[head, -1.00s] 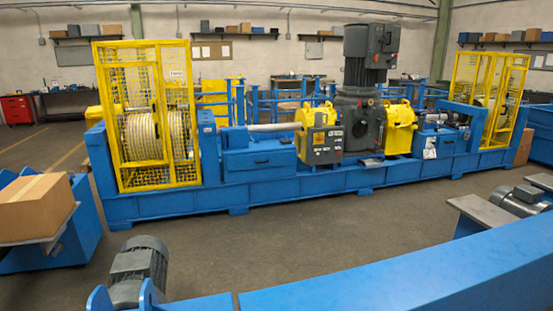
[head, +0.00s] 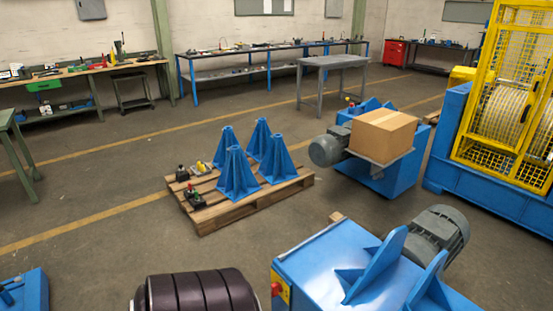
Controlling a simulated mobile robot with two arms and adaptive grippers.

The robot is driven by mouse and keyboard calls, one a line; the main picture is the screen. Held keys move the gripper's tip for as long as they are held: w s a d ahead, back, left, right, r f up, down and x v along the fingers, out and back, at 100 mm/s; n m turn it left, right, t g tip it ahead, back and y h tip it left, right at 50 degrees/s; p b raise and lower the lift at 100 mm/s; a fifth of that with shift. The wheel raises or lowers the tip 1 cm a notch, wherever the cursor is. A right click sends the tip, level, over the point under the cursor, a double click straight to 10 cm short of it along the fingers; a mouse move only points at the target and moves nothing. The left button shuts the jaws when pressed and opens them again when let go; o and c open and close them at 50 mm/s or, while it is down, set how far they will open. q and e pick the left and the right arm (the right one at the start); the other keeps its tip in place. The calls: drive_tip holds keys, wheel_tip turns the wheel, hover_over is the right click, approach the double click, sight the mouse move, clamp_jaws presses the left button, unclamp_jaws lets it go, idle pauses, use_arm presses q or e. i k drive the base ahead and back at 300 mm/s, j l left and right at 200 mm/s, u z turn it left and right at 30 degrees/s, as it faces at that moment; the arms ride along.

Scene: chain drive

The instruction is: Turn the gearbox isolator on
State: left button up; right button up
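No part labelled as the gearbox isolator can be made out. A red knob on a yellow plate (head: 281,289) sits on the left end of the blue machine frame (head: 322,262) in the foreground; I cannot tell what it switches or its position. Small control boxes, one with red and green parts (head: 193,195), lie on the wooden pallet (head: 240,218). The large grey gearbox is outside the present view. Neither of my grippers is in view.
Several blue stands (head: 237,175) are on the pallet. A cardboard box (head: 383,135) rests on a blue unit with a grey motor (head: 327,150). A yellow cage (head: 505,110) stands at right. Benches (head: 265,52) line the wall. The floor left of the pallet is clear.

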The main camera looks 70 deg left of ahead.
sight(275, 287)
drive_tip(key=u, duration=2.15)
